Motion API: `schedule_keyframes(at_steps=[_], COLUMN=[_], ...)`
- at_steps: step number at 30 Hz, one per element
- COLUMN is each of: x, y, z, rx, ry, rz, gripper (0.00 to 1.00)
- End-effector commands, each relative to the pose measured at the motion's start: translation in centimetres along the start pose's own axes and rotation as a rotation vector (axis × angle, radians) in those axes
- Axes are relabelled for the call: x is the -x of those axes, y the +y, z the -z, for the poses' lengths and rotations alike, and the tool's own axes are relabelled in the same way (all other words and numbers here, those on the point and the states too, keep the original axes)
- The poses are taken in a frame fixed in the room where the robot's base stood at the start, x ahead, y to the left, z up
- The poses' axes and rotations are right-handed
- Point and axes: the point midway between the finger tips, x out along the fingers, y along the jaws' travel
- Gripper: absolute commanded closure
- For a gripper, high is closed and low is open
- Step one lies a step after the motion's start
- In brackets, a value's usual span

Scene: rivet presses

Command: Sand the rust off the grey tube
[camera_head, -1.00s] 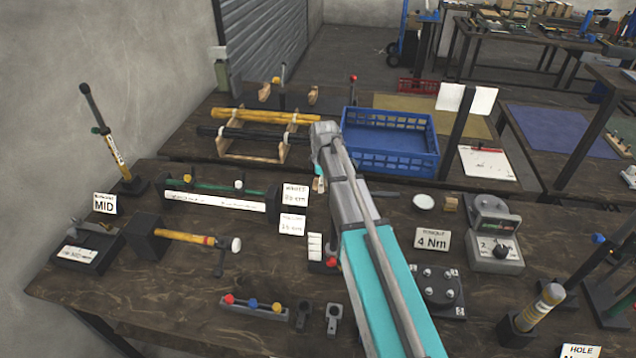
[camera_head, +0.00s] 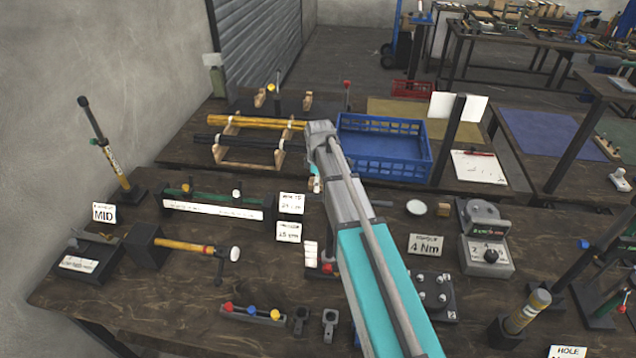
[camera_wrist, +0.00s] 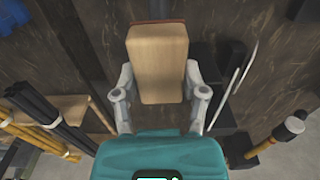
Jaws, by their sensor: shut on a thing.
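My gripper (camera_wrist: 158,80) is shut on a pale wooden block (camera_wrist: 157,50), held between its two fingers in the wrist view. In the head view my gripper (camera_head: 317,183) is mostly hidden by my own arm, above the back of the front bench. I cannot pick out a clearly grey tube or any rust. Dark tubes (camera_head: 238,141) and yellow tubes (camera_head: 255,121) lie on wooden racks behind and left of my gripper. These dark tubes (camera_wrist: 45,108) and yellow tubes (camera_wrist: 36,137) also show at left in the wrist view.
A blue crate (camera_head: 385,165) stands behind my arm. A green gauge with a white scale (camera_head: 211,208) and a hammer (camera_head: 195,247) are left of it. A torque tester (camera_head: 485,250) stands right. Several upright posts and tools leave little clear bench.

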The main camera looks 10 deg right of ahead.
Motion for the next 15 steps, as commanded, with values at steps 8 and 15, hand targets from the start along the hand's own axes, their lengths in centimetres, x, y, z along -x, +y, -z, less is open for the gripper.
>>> schedule_keyframes(at_steps=[8, 15], x=[2.2, 2.3], y=[0.0, 0.0], z=[0.1, 0.1], rx=[0.0, 0.0], ry=[0.0, 0.0], rz=[0.0, 0.0], gripper=[0.82, 0.82])
